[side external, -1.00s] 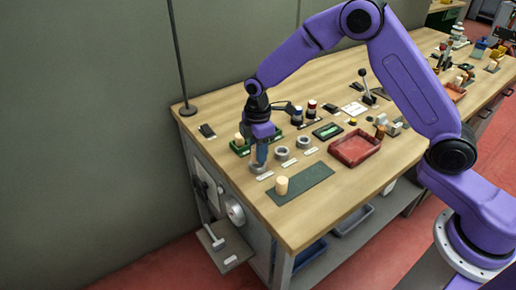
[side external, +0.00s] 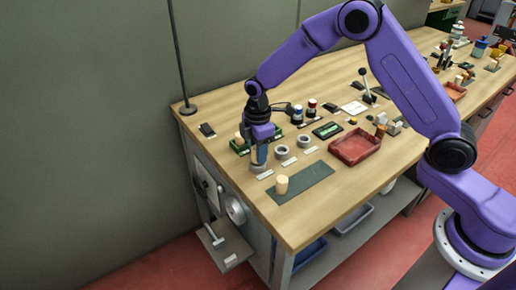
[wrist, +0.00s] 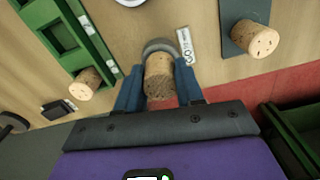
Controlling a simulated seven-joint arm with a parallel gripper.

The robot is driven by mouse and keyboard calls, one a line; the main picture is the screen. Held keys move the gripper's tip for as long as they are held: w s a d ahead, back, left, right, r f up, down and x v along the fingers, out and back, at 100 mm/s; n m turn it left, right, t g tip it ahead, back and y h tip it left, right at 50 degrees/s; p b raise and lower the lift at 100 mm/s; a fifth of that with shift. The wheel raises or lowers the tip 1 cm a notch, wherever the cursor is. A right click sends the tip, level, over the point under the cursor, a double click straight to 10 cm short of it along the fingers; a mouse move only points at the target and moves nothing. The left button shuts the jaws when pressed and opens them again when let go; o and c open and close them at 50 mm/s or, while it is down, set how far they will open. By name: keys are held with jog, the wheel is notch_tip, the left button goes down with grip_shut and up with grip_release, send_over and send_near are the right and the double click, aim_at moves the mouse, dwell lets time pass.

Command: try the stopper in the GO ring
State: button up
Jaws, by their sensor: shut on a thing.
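My gripper (wrist: 159,92) is shut on a cork stopper (wrist: 160,78), with one blue finger on each side. A grey ring (wrist: 156,46) lies right at the stopper's far end, beside a white label (wrist: 186,45) that appears to read GO. The stopper's end overlaps the ring in the wrist view; I cannot tell how far it is inside. In the side external view my gripper (side external: 259,153) points down over the nearest grey ring (side external: 257,167) at the table's left side. The gripper hides part of that ring.
Two more grey rings (side external: 282,153) stand behind to the right. Another cork (side external: 281,185) stands upright on a dark mat (side external: 312,181). A green tray (wrist: 62,40) holding a cork (wrist: 85,85) is close on the left. A red tray (side external: 378,150) is farther right.

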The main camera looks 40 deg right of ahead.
jog(key=shift+f, duration=0.2)
jog(key=o, duration=1.1)
notch_tip(320, 180, up, 17)
jog(key=shift+r, duration=0.2)
jog(key=shift+s+a, duration=0.1)
jog(key=shift+s, duration=0.05)
dwell(0.6)
jog(key=s+d+f+m, duration=0.1)
jog(key=s+d, duration=0.2)
jog(key=s, duration=0.8)
jog(key=s+d+f+m, duration=0.1)
jog(key=s+d, duration=0.3)
jog(key=s, duration=0.8)
jog(key=s+d+f+m, duration=0.1)
jog(key=s+d, duration=0.3)
jog(key=s, duration=0.7)
jog(key=shift+s+d+m, duration=0.1)
jog(key=shift+s+m, duration=0.1)
jog(key=shift+m, duration=0.2)
